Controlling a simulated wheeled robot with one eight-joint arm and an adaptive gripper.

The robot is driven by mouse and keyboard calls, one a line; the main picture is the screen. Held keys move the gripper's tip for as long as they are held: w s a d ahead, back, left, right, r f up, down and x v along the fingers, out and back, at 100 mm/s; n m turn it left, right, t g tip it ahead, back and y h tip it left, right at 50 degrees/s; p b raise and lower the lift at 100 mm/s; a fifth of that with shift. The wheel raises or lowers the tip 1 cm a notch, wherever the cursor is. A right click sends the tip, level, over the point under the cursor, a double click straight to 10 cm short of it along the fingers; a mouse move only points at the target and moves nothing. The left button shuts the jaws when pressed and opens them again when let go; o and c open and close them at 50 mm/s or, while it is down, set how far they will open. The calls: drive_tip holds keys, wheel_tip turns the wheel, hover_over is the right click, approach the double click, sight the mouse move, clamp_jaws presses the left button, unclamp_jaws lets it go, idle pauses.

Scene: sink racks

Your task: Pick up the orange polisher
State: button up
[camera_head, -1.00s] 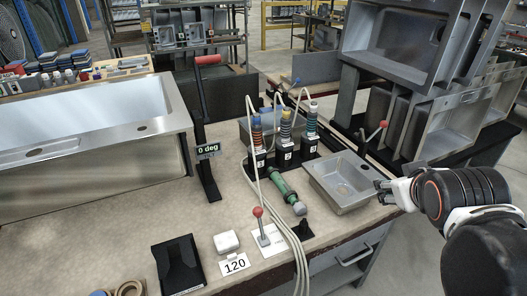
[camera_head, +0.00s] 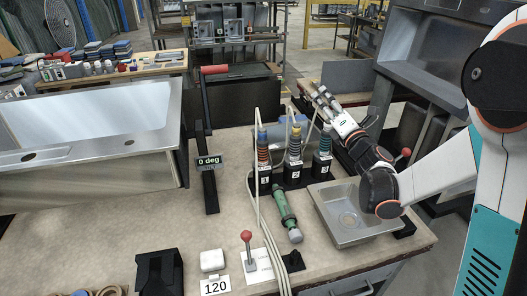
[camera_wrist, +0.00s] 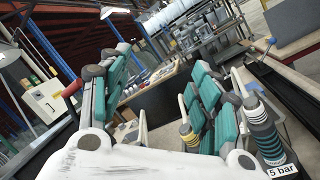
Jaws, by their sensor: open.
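The orange polisher (camera_head: 263,152), with orange-brown bands, stands upright in the holder marked 1. A yellow-banded tool (camera_head: 295,148) stands in holder 2, and a teal-grey banded tool (camera_head: 325,142) in holder 3. My gripper (camera_head: 313,88) is open and empty, raised above and behind the tool row at its right end, pointing up and left. In the wrist view, its teal-padded fingers (camera_wrist: 160,62) are spread wide. The yellow-banded tool (camera_wrist: 188,138) shows beyond the fingers and the teal-grey tool (camera_wrist: 262,128) at the right. I cannot make out the orange polisher there.
Pale hoses rise from the tools. A green cylindrical tool (camera_head: 286,214) lies in front of the holders. A red-handled lever stand (camera_head: 206,150) rises left of the tools.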

drive_tip(key=a+f+n+g+y, duration=0.4)
drive_tip(key=a+f+n+y, duration=0.1)
drive_tip(key=f+n, duration=0.45)
drive_tip(key=n+g+y+p, duration=0.1)
drive_tip(key=n+g+y, duration=0.1)
drive_tip(key=n+g, duration=0.35)
approach(267, 154)
drive_tip(key=shift+n+t, duration=0.45)
drive_tip(key=shift+n, duration=0.25)
drive_tip(key=x, duration=0.2)
drive_tip(key=b+x, duration=0.1)
drive_tip(key=x, duration=0.3)
drive_tip(key=shift+s+a+f, duration=0.2)
drive_tip(key=shift+s+a, duration=0.1)
drive_tip(key=shift+s, duration=0.1)
drive_tip(key=b+x, duration=0.2)
drive_tip(key=x, duration=0.3)
drive_tip(key=shift+w+d+f, duration=0.15)
drive_tip(key=shift+w, duration=0.15)
drive_tip(key=shift+w+a, duration=0.25)
drive_tip(key=shift+a, duration=0.1)
clamp_jaws()
